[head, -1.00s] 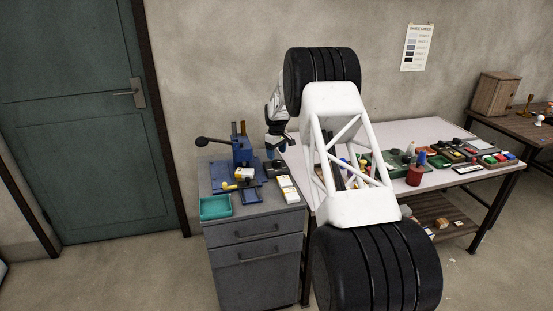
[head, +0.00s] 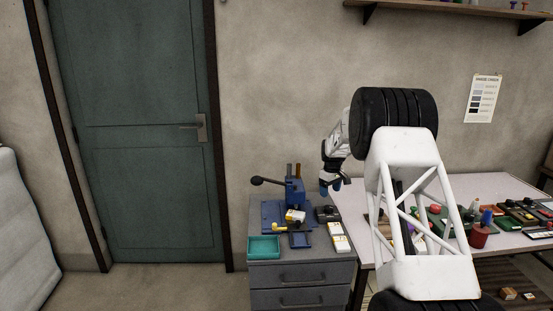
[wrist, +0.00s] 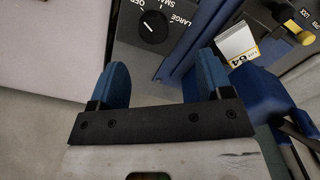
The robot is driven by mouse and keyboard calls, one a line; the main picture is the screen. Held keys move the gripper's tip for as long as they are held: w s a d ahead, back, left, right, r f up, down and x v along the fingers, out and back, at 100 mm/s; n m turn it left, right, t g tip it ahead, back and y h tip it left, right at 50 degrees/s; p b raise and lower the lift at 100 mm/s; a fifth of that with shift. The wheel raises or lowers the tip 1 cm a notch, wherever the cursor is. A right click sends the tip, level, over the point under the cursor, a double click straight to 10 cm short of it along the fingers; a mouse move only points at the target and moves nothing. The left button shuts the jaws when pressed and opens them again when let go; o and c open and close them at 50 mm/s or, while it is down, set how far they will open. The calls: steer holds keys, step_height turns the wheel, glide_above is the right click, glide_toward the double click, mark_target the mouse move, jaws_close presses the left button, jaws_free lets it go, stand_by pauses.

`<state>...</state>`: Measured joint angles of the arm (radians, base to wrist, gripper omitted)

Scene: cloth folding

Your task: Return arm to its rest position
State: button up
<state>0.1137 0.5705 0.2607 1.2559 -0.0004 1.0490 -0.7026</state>
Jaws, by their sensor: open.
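My gripper (head: 331,188) hangs above the right back corner of the grey drawer cabinet (head: 300,272), at the end of my white arm. In the wrist view its two blue fingers (wrist: 158,88) stand wide apart with nothing between them. Below them is a dark box with a dial (wrist: 152,30) marked OFF, SMALL and LARGE. The fingers look apart from it. The blue press (head: 294,190) with its black-knobbed lever stands on the cabinet, left of my gripper.
A teal tray (head: 264,246) and a white-topped block (head: 340,236) sit on the cabinet. The light table (head: 352,203) to the right carries a red can (head: 479,236) and several small items, partly hidden by my arm. A green door (head: 135,120) is at left.

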steer(key=s+a+r+m, duration=0.1)
steer(key=s+a+r, duration=0.2)
steer(key=s+r, duration=0.7)
steer(key=s+a+r+m+t, duration=0.15)
steer(key=s+r, duration=0.35)
steer(key=s, duration=0.8)
steer(key=s+a+r+m, duration=0.1)
steer(key=s+a+r, duration=0.2)
steer(key=s+r, duration=0.7)
steer(key=s+a+f+m, duration=0.1)
steer(key=s+f, duration=0.1)
steer(key=s, duration=1.1)
steer(key=s+a+f+m, duration=0.1)
steer(key=s+f, duration=0.1)
steer(key=s, duration=1.1)
steer(key=s+a+f+m+t, duration=0.1)
steer(key=s+f, duration=0.1)
steer(key=s, duration=1.2)
steer(key=shift+a+f, duration=0.4)
steer(key=shift+m, duration=0.25)
